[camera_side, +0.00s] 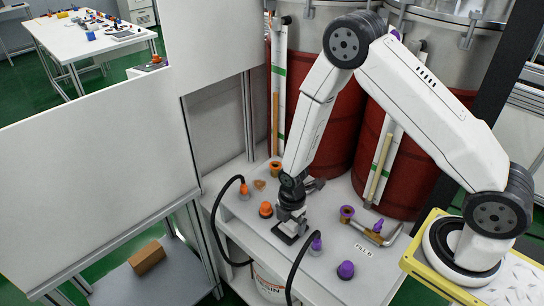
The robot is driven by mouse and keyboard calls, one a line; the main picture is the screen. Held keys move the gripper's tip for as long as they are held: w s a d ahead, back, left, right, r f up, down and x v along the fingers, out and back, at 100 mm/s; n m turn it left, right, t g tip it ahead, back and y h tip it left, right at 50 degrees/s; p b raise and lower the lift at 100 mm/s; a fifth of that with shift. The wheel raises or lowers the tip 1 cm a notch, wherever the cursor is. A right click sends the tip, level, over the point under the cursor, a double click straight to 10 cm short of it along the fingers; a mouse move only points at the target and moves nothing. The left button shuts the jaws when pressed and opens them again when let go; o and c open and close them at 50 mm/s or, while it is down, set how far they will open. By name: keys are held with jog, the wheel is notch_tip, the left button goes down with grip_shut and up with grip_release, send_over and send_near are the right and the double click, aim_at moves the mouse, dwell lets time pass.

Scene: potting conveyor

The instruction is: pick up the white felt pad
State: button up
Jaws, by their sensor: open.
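I cannot make out a white felt pad in this view; on the white table top it does not stand out, and my arm hides part of the surface. My gripper (290,232) points down, low over the white table (262,238) in the middle of the picture. It is open, and I see nothing held between its jaws. Whether its fingertips touch the table is too small to tell.
An orange cap (265,209) stands just left of my gripper, and a purple cap (346,270) stands front right. Black hoses (219,218) arch up at the table's left and front. Red drums (398,150) stand behind. A cardboard box (147,257) lies lower left.

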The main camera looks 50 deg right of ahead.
dwell(0.5)
grip_shut()
jog(key=shift+r, duration=4.95)
jog(key=shift+r, duration=0.1)
jog(key=r+m, duration=0.2)
jog(key=m, duration=0.2)
notch_tip(320, 180, up, 4)
jog(key=m, duration=0.9)
send_over(291, 221)
jog(key=w+d, duration=0.2)
jog(key=r+m, duration=0.1)
jog(key=m, duration=0.2)
jog(key=d+r+m, duration=0.1)
jog(key=m, duration=0.1)
jog(key=shift+w+r, duration=0.3)
jog(key=shift+w, duration=0.1)
